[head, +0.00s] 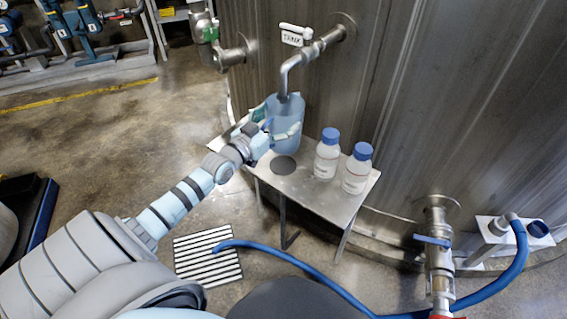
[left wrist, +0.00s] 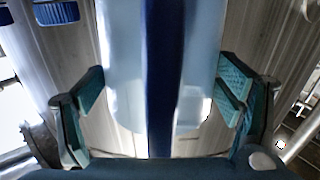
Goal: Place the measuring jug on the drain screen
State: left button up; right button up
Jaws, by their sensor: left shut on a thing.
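The measuring jug (head: 287,118) is a translucent blue vessel, upright under the bent spout of the tank tap, above the small metal table. My left gripper (head: 279,127) is shut on it from the left side. In the left wrist view the jug (left wrist: 125,65) stands between the two teal fingers of my left gripper (left wrist: 160,95), with a dark blue vertical band in front. I cannot tell whether the jug's base touches the table. My right gripper is not in view.
Two white bottles with blue caps (head: 327,155) (head: 357,168) stand on the table (head: 340,200), right of a dark round disc (head: 283,165). The large tank wall (head: 450,90) closes off the back.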

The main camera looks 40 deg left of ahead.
aim_at(273, 149)
pick_arm(q)
jog(key=f+b, duration=0.6)
jog(key=b, duration=0.1)
jog(key=f+b, duration=0.3)
jog(key=f, duration=0.1)
jog(key=shift+w+a+f, duration=0.1)
jog(key=shift+a, duration=0.2)
jog(key=shift+r, duration=0.2)
jog(key=shift+f, duration=0.15)
jog(key=o, duration=1.7)
